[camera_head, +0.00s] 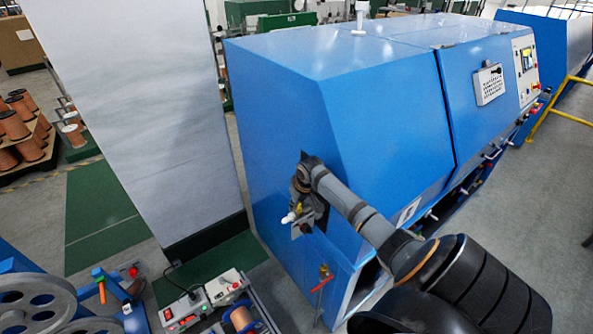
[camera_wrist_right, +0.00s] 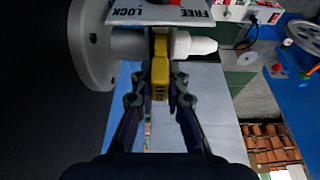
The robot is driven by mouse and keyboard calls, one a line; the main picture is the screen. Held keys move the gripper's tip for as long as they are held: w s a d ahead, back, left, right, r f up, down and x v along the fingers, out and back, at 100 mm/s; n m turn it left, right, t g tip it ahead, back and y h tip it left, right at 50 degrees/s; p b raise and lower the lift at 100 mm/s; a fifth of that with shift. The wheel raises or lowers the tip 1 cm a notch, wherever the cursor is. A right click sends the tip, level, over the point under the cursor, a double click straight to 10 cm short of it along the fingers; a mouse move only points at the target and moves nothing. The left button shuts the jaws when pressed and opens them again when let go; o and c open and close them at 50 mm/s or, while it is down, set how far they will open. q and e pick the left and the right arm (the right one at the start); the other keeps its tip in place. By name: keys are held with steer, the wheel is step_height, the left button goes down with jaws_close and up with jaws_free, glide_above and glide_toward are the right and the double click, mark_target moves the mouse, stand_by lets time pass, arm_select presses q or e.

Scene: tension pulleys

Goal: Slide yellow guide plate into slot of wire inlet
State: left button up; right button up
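The yellow guide plate (camera_wrist_right: 160,72) is between the fingertips of my right gripper (camera_wrist_right: 161,88), which appears shut on it. The plate's far end lies across the wire inlet, a pale horizontal cylinder with a white rounded tip (camera_wrist_right: 196,43) and a grey round flange (camera_wrist_right: 92,43). I cannot tell how deep the plate sits in the slot. In the head view, my right gripper (camera_head: 305,205) is at the side of the blue machine, by the inlet's white tip (camera_head: 289,217); the plate shows there only as a tiny yellow spot. My left gripper is not in view.
A panel marked LOCK and FREE (camera_wrist_right: 160,13) stands just beyond the inlet. The blue machine (camera_head: 340,110) fills the middle of the head view. A tall grey-white panel (camera_head: 150,110) stands left of it. A control box (camera_head: 185,310) and a spool (camera_head: 241,319) are below.

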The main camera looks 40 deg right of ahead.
steer(key=o, duration=0.5)
steer(key=shift+r, duration=0.1)
steer(key=v, duration=1.2)
